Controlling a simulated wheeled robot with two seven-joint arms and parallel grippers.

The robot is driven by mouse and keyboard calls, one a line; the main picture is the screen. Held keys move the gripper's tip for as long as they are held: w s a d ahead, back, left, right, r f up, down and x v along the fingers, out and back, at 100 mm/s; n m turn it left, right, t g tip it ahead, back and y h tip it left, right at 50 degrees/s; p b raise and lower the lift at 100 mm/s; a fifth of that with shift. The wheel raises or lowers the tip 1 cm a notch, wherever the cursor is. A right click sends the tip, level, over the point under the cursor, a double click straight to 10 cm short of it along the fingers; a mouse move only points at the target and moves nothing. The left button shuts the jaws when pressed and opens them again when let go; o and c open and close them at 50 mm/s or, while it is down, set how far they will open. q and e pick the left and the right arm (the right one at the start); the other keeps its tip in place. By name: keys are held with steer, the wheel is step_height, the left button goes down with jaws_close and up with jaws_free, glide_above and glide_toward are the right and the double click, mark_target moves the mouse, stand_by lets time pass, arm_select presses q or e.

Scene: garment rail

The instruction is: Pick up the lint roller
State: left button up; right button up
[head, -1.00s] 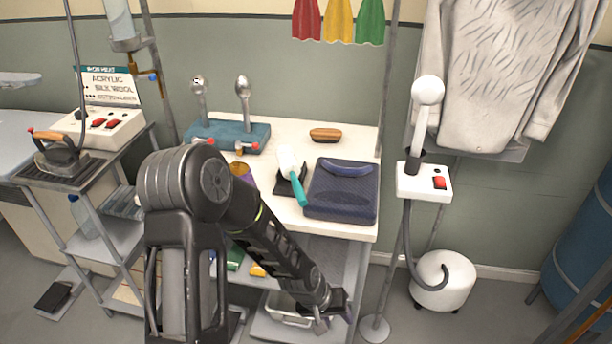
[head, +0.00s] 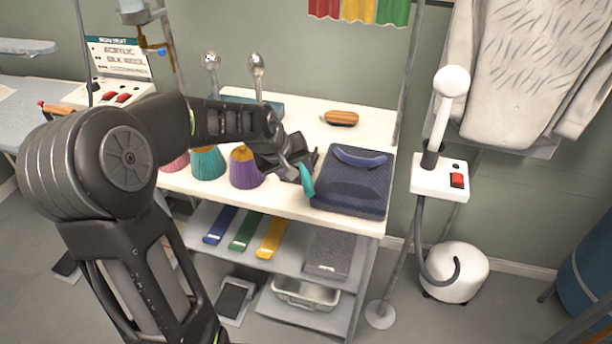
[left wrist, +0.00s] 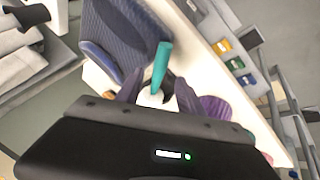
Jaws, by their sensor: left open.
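The lint roller has a teal handle (head: 307,179) that shows just beyond my left gripper (head: 290,165) on the white table. My gripper hides most of its white roller head in the head view. In the left wrist view the teal handle (left wrist: 160,68) points up, and the white head (left wrist: 151,98) lies between the two fingers of my left gripper (left wrist: 155,92). The fingers are apart, one on each side of the head; I cannot tell if they touch it. My right gripper is not in view.
A wooden brush (head: 341,118) lies behind. A steamer (head: 440,178) stands right of the table.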

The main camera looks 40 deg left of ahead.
mark_target(305, 180)
arm_select(q)
steer(key=shift+w+f, duration=0.35)
steer(key=shift+f, duration=0.2)
steer(key=shift+w+f, duration=0.1)
steer(key=shift+f, duration=0.1)
steer(key=shift+p+x, duration=0.9)
steer(key=shift+x, duration=1.5)
steer(key=shift+c, duration=0.2)
jaws_close()
